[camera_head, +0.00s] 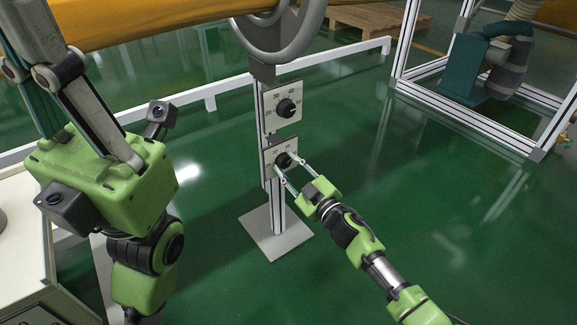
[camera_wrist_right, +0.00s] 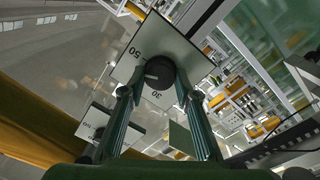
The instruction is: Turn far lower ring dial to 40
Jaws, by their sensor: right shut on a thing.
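The lower dial is a black knob (camera_head: 283,160) on a pale numbered plate (camera_head: 268,172), low on a metal post. It also shows in the right wrist view as a dark round knob (camera_wrist_right: 158,72) on its plate (camera_wrist_right: 190,52), where 50 and 30 can be read. My right gripper (camera_head: 285,171) has its fingers on both sides of this knob and is shut on it. The knob's pointer cannot be made out. My left gripper (camera_head: 85,115) is large at the left of the head view, pointing up, away from the dials; its fingertips are not clearly visible.
An upper dial (camera_head: 286,108) sits above on the same post. The post stands on a square base plate (camera_head: 276,232). A grey ring (camera_head: 285,40) is at the post's top. A metal frame (camera_head: 480,100) stands at the right. The green floor around is mostly clear.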

